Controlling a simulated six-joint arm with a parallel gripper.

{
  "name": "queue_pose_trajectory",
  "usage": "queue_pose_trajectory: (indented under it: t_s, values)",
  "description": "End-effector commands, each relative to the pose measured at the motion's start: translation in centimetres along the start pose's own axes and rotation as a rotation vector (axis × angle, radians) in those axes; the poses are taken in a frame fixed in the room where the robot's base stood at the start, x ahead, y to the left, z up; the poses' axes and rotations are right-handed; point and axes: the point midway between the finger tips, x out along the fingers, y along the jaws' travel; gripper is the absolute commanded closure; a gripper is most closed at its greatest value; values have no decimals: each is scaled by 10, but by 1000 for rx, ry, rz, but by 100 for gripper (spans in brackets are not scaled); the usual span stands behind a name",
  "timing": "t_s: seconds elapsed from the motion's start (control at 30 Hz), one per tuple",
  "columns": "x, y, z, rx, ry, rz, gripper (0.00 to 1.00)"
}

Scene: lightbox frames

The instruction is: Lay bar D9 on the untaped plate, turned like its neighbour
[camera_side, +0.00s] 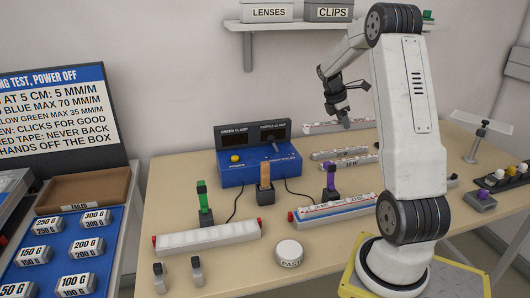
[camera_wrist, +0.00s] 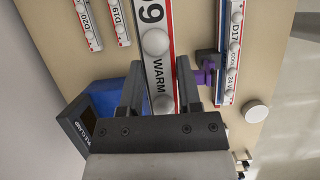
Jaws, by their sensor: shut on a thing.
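Bar D9 is a long white strip with domes and a red edge. In the wrist view it (camera_wrist: 157,55) runs between the fingers of my gripper (camera_wrist: 158,88), with "9" and "WARM" readable. In the side view my gripper (camera_side: 346,124) points down at the back of the table, shut on the bar (camera_side: 318,128). I cannot tell whether the bar is touching the table. Bar D17 (camera_wrist: 236,45) lies beside the purple clamp (camera_wrist: 206,68); the side view shows a labelled bar (camera_side: 335,207) beside that clamp (camera_side: 331,184). I cannot make out which plate is untaped.
A blue box (camera_side: 258,165) with two displays stands mid-table. A white bar with red ends (camera_side: 207,237) lies near the green clamp (camera_side: 203,200). Short bars D19 (camera_wrist: 119,20) and D20 (camera_wrist: 90,25) lie left of D9 in the wrist view. A white disc (camera_side: 289,252) is in front.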

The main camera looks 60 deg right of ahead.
Motion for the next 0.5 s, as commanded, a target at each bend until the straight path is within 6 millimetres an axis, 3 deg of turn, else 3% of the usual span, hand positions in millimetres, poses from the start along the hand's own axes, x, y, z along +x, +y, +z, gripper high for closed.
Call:
queue_pose_trajectory:
  t_s: [0.1, 0.5]
  values:
    - [7, -3, 19, -28, -1, 13, 100]
    - [89, -3, -20, -31, 1, 7, 100]
